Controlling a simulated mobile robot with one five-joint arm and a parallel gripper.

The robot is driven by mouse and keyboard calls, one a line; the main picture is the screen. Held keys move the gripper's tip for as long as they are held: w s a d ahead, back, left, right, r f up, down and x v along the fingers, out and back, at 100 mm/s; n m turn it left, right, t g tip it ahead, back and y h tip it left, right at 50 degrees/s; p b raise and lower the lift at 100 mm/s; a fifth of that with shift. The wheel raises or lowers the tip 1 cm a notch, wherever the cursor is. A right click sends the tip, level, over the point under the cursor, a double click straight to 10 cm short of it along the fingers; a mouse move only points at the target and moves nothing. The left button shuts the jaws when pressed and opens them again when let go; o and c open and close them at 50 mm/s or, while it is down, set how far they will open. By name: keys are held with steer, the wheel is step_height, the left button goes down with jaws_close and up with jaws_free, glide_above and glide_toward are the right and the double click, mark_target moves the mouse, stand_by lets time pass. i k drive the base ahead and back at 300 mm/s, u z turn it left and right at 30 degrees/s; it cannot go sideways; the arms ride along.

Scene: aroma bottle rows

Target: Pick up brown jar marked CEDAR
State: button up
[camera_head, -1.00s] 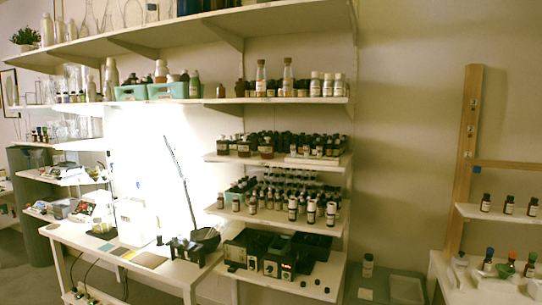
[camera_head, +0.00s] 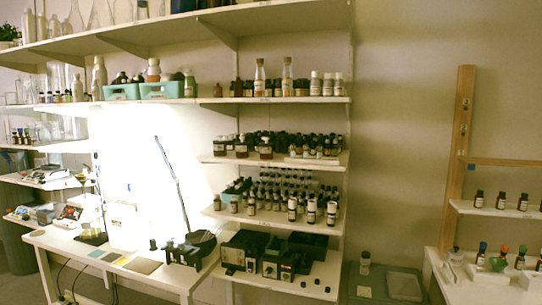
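No label is legible at this distance, so I cannot tell which jar is marked CEDAR. Small dark brown bottles with pale labels stand in rows on the middle shelf, such as a brown bottle (camera_head: 251,206) near the front. More brown bottles (camera_head: 266,148) stand on the shelf above. Three small brown bottles (camera_head: 501,200) stand on the small right-hand shelf (camera_head: 470,208). My gripper is not in view.
A white bench (camera_head: 120,259) with a lamp and instruments stands left. Black boxes (camera_head: 275,258) fill the lowest middle shelf. A grey tray (camera_head: 403,284) and a pale jar (camera_head: 365,263) are low at centre right. A wooden post (camera_head: 459,150) stands by the right shelf.

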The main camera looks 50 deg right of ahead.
mark_target(266, 152)
steer(key=z, duration=0.15)
steer(key=i, duration=0.9)
steer(key=u, duration=0.05)
